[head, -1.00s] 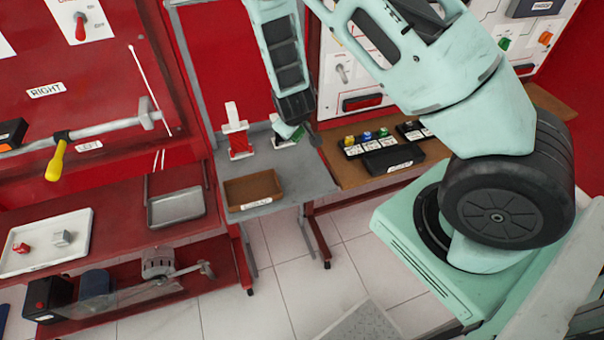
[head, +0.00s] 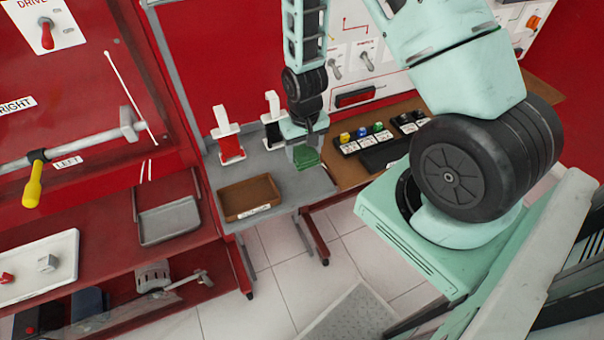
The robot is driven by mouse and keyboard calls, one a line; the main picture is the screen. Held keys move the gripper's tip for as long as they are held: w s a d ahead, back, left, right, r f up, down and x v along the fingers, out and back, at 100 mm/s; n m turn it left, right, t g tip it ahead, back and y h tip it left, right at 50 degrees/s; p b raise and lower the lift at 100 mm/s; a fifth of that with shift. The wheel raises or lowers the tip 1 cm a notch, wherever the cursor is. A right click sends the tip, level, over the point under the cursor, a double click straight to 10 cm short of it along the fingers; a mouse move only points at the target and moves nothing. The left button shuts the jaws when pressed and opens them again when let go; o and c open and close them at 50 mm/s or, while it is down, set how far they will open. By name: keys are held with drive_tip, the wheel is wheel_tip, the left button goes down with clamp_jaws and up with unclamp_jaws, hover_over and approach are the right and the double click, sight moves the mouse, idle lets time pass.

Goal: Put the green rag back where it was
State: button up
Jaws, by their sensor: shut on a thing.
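The green rag (head: 306,157) hangs below my gripper (head: 304,147), above the right part of the small grey table (head: 283,172). My gripper points down and is shut on the rag. Part of the rag's top is hidden by the fingers. I cannot tell whether its lower edge touches the table.
A red and white holder (head: 229,138) and a black and white holder (head: 273,122) stand at the table's back. A brown tray (head: 249,197) sits at its front left. A wooden bench (head: 348,179) with colored-button boxes (head: 362,137) adjoins on the right.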

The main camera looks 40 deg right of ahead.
wheel_tip(320, 180, down, 9)
drive_tip(key=shift+p, duration=0.8)
drive_tip(key=o, duration=0.9)
